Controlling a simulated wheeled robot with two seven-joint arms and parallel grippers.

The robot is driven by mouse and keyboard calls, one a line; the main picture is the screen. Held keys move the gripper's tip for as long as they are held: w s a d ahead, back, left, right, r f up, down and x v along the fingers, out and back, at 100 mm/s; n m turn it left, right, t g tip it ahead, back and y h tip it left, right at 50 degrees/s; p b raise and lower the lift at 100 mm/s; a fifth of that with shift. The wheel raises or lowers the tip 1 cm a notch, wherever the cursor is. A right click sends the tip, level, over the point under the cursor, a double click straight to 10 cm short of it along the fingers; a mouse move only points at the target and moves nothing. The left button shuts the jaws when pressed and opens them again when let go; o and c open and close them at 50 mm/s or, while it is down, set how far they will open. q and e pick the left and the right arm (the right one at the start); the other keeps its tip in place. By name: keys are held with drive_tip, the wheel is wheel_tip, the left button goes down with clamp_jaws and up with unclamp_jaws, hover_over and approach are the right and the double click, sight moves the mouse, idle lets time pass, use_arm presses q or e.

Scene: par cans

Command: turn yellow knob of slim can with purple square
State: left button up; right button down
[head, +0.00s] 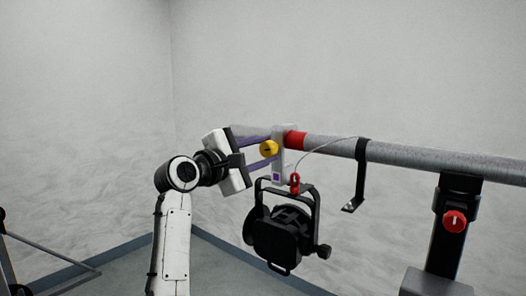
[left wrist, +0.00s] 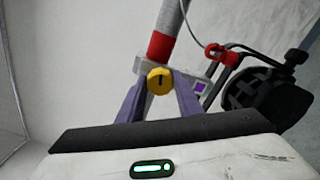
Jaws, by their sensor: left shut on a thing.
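The yellow knob (head: 269,148) sits on the grey clamp (head: 287,141) at the left end of the pipe. A purple square (head: 276,176) marks the lower part of this clamp, above the slim black can (head: 282,232). My left gripper (head: 266,149) reaches in from the left with its purple fingers shut on the knob. In the left wrist view the knob (left wrist: 160,81) shows between the two fingertips, its dark slot close to upright. The purple square (left wrist: 200,87) shows to its right. My right gripper is not in view.
The grey pipe (head: 430,160) runs right from the clamp, with a red band (head: 295,140) beside it. A black hook (head: 360,175) hangs from it. A red safety clip (head: 295,183) is near the can. Another clamp with a red knob (head: 455,221) is at right.

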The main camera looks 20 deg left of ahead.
use_arm(q)
drive_tip(key=m, duration=0.4)
drive_tip(key=shift+f+m, duration=0.1)
drive_tip(key=shift+m, duration=0.3)
drive_tip(key=m, duration=0.3)
drive_tip(key=shift+f+m, duration=0.1)
drive_tip(key=shift+m, duration=0.2)
drive_tip(key=m, duration=0.4)
drive_tip(key=shift+m, duration=0.3)
drive_tip(key=m, duration=0.3)
drive_tip(key=shift+m, duration=0.3)
drive_tip(key=m, duration=0.4)
drive_tip(key=shift+a+f+m, duration=0.1)
drive_tip(key=shift+m, duration=0.2)
drive_tip(key=m, duration=0.3)
drive_tip(key=shift+m, duration=0.4)
drive_tip(key=m, duration=0.7)
drive_tip(key=shift+a, duration=0.15)
drive_tip(key=m, duration=0.5)
drive_tip(key=shift+m+h, duration=0.3)
drive_tip(key=shift+h, duration=0.1)
drive_tip(key=m, duration=0.5)
drive_tip(key=shift+r+m, duration=0.2)
drive_tip(key=shift+m, duration=0.1)
drive_tip(key=m, duration=0.5)
drive_tip(key=shift+r, duration=0.1)
drive_tip(key=m, duration=0.6)
